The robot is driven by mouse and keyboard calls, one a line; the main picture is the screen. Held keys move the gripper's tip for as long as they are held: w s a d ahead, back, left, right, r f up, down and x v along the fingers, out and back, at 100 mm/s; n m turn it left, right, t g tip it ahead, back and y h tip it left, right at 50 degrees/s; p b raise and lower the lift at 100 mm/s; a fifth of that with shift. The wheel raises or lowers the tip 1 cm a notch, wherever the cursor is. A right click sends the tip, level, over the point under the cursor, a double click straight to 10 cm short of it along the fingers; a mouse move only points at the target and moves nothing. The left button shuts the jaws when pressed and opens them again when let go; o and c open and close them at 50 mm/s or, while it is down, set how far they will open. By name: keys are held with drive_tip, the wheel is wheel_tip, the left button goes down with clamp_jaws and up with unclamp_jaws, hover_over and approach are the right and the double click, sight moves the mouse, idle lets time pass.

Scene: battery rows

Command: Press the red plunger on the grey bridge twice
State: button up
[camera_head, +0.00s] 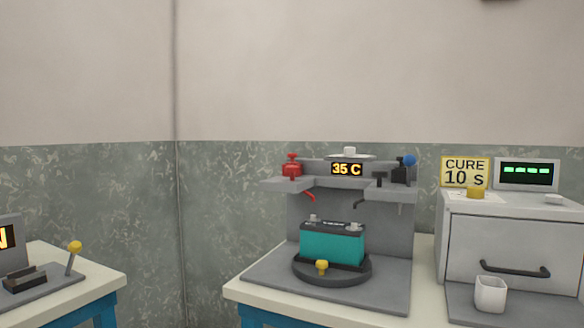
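The grey bridge (349,182) stands on the middle table, with a display reading "35 C" on its front. The red plunger (291,164) sits upright on the bridge's left arm. A short red piece shows below that arm. Under the bridge, a teal battery (332,244) with a black top rests on a dark round turntable (345,277). A yellow knob (322,267) is at the turntable's front. My gripper is not in view, and nothing touches the plunger.
A blue-topped lever (409,161) is on the bridge's right arm. A grey drawer cabinet (510,245), a "CURE 10 S" sign (465,172) and a white cup (490,294) stand right. A yellow-knobbed lever (74,250) is on the separate left table. A gap divides the tables.

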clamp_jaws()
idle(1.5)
